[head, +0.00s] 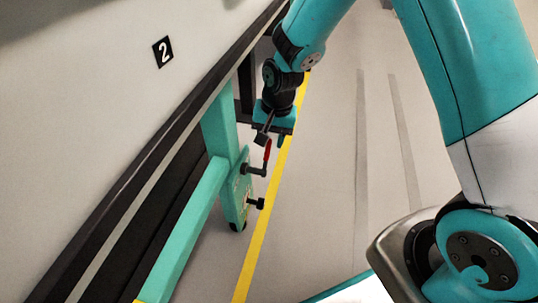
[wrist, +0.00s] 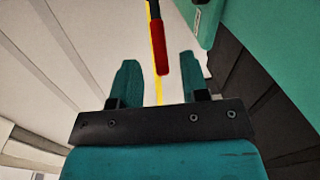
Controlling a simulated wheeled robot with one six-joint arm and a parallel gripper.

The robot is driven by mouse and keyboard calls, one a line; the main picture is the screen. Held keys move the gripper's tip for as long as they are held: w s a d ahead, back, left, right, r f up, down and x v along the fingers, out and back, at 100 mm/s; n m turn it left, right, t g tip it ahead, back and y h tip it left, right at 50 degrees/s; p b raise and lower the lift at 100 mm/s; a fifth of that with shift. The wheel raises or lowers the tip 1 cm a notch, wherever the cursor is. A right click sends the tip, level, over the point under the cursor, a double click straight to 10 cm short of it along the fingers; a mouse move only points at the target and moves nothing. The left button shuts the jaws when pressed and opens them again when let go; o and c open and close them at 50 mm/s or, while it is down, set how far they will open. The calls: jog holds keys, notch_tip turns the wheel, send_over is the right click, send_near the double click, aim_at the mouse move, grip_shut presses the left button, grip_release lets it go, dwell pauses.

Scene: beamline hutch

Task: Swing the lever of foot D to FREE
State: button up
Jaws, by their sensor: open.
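The lever has a red grip (head: 267,150) that points upward from a dark pivot arm on the green foot plate (head: 237,195). In the wrist view the red grip (wrist: 161,55) hangs from the top, between the lines of my two fingers. My gripper (head: 271,138) is open, just above the grip's upper end in the head view. The wrist view shows the gripper (wrist: 157,68) with a gap on both sides of the grip and no visible contact. Any foot letter or FREE mark is too small to read.
A dark knob (head: 258,203) sticks out below the lever. A green beam (head: 190,232) and a white panel with a number 2 sign (head: 163,51) stand to the left. A yellow floor line (head: 258,240) runs alongside. The grey floor to the right is clear.

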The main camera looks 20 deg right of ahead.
aim_at(269, 145)
jog(key=shift+w+a+f+b, duration=0.15)
jog(key=shift+f+b, duration=0.2)
jog(key=shift+f, duration=0.6)
jog(key=shift+a+f+b, duration=0.1)
jog(key=shift+f+b, duration=0.2)
jog(key=shift+f, duration=0.65)
grip_shut()
